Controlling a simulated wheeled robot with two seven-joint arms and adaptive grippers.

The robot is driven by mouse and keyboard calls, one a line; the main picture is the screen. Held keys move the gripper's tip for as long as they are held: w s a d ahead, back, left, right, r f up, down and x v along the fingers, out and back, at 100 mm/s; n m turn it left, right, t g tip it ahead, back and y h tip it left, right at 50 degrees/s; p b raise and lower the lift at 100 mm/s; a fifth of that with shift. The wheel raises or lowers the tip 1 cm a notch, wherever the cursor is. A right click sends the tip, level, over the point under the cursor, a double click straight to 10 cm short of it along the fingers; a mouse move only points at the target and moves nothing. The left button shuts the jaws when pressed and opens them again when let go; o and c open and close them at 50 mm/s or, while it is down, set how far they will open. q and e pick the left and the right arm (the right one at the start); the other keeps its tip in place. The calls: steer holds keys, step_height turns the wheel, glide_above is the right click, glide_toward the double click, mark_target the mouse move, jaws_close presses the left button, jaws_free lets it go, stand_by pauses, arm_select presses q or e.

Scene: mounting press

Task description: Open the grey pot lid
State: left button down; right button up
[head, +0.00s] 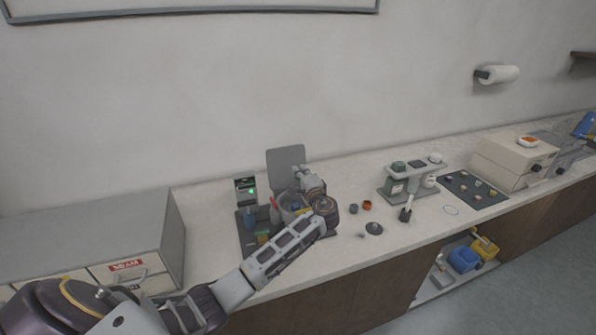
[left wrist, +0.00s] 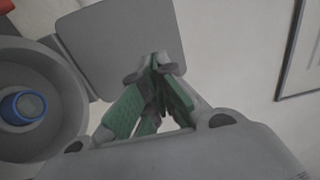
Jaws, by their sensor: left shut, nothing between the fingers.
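The grey pot lid (head: 286,157) is a flat square plate that stands upright behind the pot (head: 288,203) on the bench. In the left wrist view the lid (left wrist: 115,35) is joined by a hinge piece (left wrist: 70,68) to the round grey pot (left wrist: 75,110), whose mouth is uncovered. A blue-ringed part (left wrist: 22,107) sits inside the pot. My left gripper (head: 300,172) is in front of the lid's lower right side. Its green-padded fingers (left wrist: 157,65) are shut and empty, and overlap the lid's edge in the picture; I cannot tell whether they touch it. My right gripper is out of view.
A black device with a green light (head: 246,190) stands left of the pot. Small grey and orange cups (head: 367,205) and a dark knobbed piece (head: 373,228) lie to the right, before a bottle stand (head: 412,178). A drawer cabinet (head: 130,235) fills the left end.

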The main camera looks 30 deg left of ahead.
arm_select(q)
steer(key=shift+r+b+v, duration=0.15)
steer(key=shift+r+v, duration=0.05)
steer(key=shift+v, duration=0.8)
steer(key=shift+r+b+v, duration=0.15)
steer(key=shift+r+v, duration=0.05)
steer(key=shift+v, duration=0.75)
steer(key=shift+r+b+v, duration=0.15)
steer(key=shift+v, duration=0.85)
